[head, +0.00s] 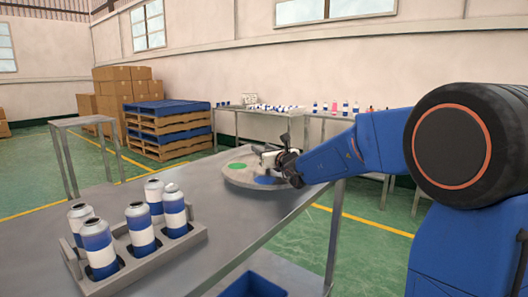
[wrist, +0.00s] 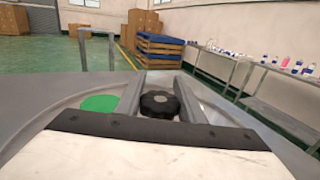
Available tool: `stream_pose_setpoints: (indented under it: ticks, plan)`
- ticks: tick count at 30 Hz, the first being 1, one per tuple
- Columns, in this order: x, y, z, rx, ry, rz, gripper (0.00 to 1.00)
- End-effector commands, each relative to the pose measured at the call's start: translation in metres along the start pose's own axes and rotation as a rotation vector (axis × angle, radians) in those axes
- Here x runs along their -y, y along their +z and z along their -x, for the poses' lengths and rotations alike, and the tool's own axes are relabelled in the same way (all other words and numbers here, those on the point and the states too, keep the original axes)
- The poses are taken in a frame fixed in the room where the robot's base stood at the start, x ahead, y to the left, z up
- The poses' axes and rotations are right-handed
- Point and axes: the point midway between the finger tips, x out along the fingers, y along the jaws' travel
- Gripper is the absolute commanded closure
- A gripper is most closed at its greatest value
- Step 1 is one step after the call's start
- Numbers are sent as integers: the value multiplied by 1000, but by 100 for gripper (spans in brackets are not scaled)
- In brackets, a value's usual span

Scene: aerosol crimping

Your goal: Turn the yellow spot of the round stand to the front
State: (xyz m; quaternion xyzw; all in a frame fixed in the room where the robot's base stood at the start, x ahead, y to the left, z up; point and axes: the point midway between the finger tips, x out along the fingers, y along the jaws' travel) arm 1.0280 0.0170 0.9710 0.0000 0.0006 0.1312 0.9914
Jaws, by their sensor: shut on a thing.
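The round stand (head: 239,178) is a grey disc on the metal table, near its right edge. A green spot (head: 237,166) shows on its far left part and a blue spot (head: 268,180) on its near right part. I see no yellow spot in either view; my gripper and arm cover part of the disc. My gripper (head: 268,153) is over the stand. In the wrist view its two fingers lie on either side of a black knob (wrist: 159,105) at the stand, shut on it. The green spot (wrist: 99,103) lies left of the fingers.
A grey tray (head: 190,246) with several blue and white cans stands on the table at the front left. A blue bin (head: 252,286) is below the table's front edge. Back tables hold small bottles. The table between tray and stand is clear.

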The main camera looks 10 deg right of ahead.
Motion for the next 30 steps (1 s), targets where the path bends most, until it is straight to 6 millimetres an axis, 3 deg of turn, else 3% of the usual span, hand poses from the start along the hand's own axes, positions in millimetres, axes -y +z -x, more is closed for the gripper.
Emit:
stream_pose_setpoints:
  ticks: [17,18,19,30]
  plan:
    - [1,0,-4,2,-14,0,100]
    - [1,0,-4,2,-14,0,55]
    - [1,0,-4,2,-14,0,48]
    - [1,1,-1,1,-14,0,46]
